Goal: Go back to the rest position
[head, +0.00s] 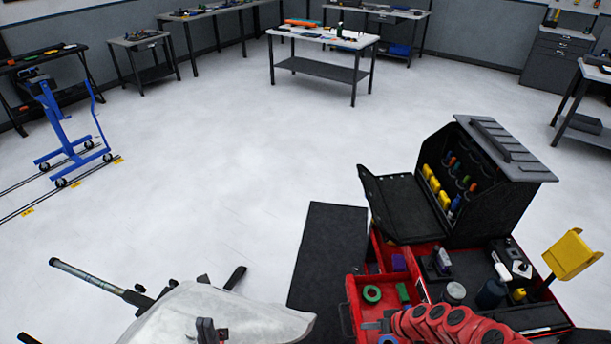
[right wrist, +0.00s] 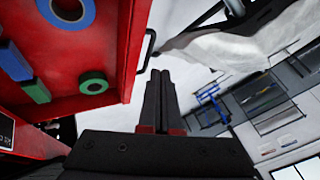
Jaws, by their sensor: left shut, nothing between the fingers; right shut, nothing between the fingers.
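My right gripper (right wrist: 161,75) shows in the right wrist view, its two black fingers pressed together with nothing between them. Its tips are near the open red drawer's handle (right wrist: 147,50) and apart from the pale panel (right wrist: 215,45).
The red tool cart (head: 555,312) stands at the right, with an open drawer (head: 352,292) holding a green tape roll (head: 372,294). A black mat (head: 329,250) lies beside it. A blue wheeled stand (head: 58,130) is at the far left. The floor (head: 230,170) between is clear.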

